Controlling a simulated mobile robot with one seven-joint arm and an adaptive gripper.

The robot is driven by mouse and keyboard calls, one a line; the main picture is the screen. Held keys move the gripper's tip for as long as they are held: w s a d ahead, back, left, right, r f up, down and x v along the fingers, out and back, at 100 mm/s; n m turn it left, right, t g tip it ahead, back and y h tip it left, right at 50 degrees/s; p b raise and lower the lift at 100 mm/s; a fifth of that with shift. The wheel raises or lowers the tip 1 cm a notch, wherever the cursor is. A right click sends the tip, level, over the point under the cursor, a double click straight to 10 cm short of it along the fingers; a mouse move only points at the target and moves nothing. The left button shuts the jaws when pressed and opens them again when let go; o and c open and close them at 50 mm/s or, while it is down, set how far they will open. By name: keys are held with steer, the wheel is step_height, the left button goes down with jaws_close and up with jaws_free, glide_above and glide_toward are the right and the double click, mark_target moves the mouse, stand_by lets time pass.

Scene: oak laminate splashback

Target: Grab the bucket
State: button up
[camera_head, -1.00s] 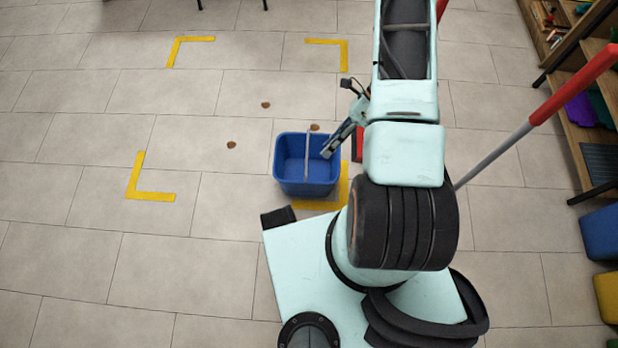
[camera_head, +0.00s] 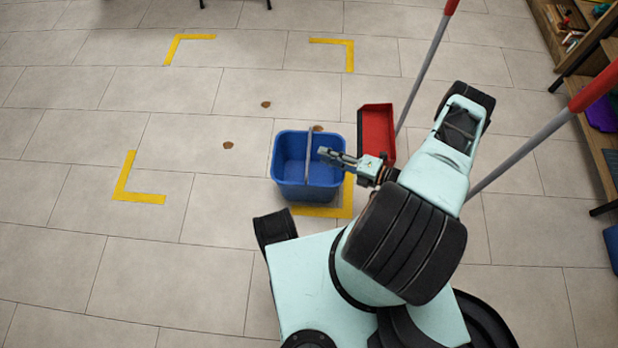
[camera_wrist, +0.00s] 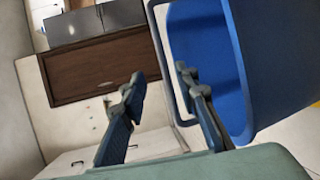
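The blue bucket (camera_head: 290,188) stands upright on the tiled floor, with its grey handle (camera_head: 308,160) raised across its opening. My gripper (camera_head: 325,153) is over the right rim of the bucket, close to the handle. In the wrist view, the two fingers of my gripper (camera_wrist: 160,80) are spread apart. The bucket (camera_wrist: 215,75) fills the right side there, and its grey handle (camera_wrist: 156,35) runs in the picture between the fingers. Whether the handle lies fully between the fingertips in depth I cannot tell. No finger visibly grips it.
A red dustpan (camera_head: 376,135) with a long grey pole stands just right of the bucket. Another red-gripped pole (camera_head: 540,118) slants at the right, near wooden shelves (camera_head: 565,60). Yellow corner marks (camera_head: 135,190) and brown spots (camera_head: 228,145) lie on the floor.

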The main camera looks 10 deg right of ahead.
mark_target(309, 150)
steer(key=x, duration=0.2)
steer(key=b+x, duration=0.1)
steer(key=x, duration=0.4)
steer(key=shift+s+a+f+b, duration=0.1)
steer(key=shift+f+b, duration=0.25)
steer(key=shift+b, duration=0.05)
steer(key=shift+c, duration=0.6)
jaws_close()
